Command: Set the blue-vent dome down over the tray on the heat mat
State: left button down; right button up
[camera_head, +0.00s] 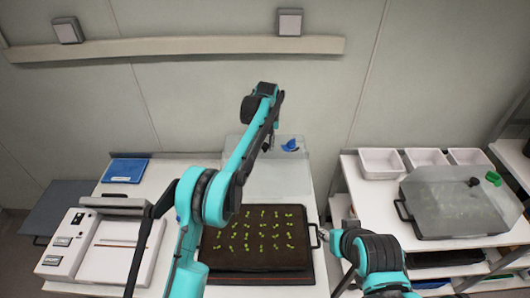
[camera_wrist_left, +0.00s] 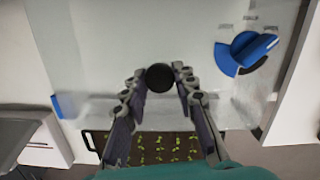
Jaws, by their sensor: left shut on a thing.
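The blue-vent dome (camera_head: 290,180) is clear and stands behind the seedling tray in the head view. Its blue vent (camera_head: 290,146) also shows at the upper right of the left wrist view (camera_wrist_left: 245,52). My left gripper (camera_head: 268,143) is shut on the dome's black knob (camera_wrist_left: 160,77), with a finger on either side. I cannot tell whether the dome is off the table. The dark tray (camera_head: 207,246) of green seedlings sits uncovered on the heat mat (camera_head: 262,279), nearer to me than the dome.
On the right table, a second clear dome (camera_head: 440,205) with a green vent (camera_head: 493,178) covers another tray. White bins (camera_head: 380,163) stand behind it. A blue pad (camera_head: 125,171) and a white device (camera_head: 65,245) are at left. The wall (camera_head: 190,100) is close behind.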

pick_arm(q)
notch_tip(320, 180, up, 4)
jog(key=shift+f+p, duration=0.25)
jog(key=shift+p, duration=0.1)
jog(key=s+d+r+p, duration=0.2)
jog(key=s+r, duration=0.1)
jog(key=s, duration=0.8)
jog(key=s+d+r+p, duration=0.2)
jog(key=s+d+r, duration=0.1)
jog(key=s, duration=0.8)
jog(key=s+d+r+p, duration=0.2)
jog(key=s+r+p, duration=0.1)
jog(key=s, duration=0.8)
jog(key=w+a+f+b, duration=0.4)
jog(key=a+f+b, duration=0.5)
jog(key=a+f, duration=0.1)
jog(key=shift+w+a+f, duration=0.25)
jog(key=shift+f, duration=0.45)
jog(key=shift+f+b, duration=0.5)
jog(key=shift+b, duration=0.15)
jog(key=c, duration=1.2)
grip_release()
